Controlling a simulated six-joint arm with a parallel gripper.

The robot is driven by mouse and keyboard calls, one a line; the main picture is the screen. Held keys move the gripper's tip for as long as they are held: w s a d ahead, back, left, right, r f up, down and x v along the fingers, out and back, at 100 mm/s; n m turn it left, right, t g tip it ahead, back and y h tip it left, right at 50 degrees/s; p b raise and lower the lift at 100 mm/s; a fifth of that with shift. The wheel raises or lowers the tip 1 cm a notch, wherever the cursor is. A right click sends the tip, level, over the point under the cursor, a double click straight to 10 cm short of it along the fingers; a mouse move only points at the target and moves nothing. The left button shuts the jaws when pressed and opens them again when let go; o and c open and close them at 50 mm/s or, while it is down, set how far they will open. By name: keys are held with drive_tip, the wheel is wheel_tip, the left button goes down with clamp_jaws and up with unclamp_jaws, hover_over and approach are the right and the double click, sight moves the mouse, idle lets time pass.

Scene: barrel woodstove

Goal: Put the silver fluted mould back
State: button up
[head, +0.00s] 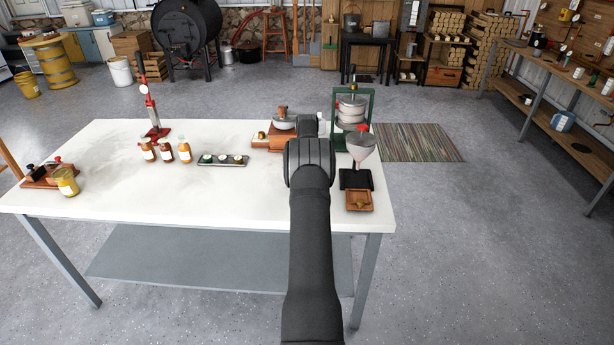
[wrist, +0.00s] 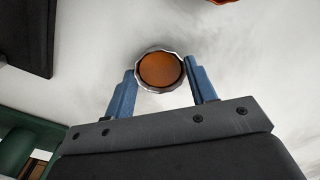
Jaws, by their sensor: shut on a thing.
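In the wrist view my gripper (wrist: 163,88) has its two blue fingers closed on the silver fluted mould (wrist: 138,79). The mould is round with a scalloped silver rim, and its face toward the camera is amber-brown. White tabletop shows beyond it; I cannot tell how high it is held. In the head view my arm hides the gripper and the mould. A dark tray (head: 223,166) with several small round pieces lies on the white table (head: 110,190), left of my arm.
A green-framed press (head: 369,105) and a funnel stand (head: 357,180) stand right of my arm. A wooden-based device (head: 265,142) stands close on its left. Bottles (head: 166,149) and a red-based press (head: 156,133) stand farther left. The front middle of the table is clear.

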drive_tip(key=shift+f, duration=0.1)
drive_tip(key=o, duration=0.8)
drive_tip(key=shift+o, duration=0.2)
wheel_tip(320, 180, up, 12)
drive_tip(key=shift+r, duration=0.2)
drive_tip(key=shift+f, duration=0.15)
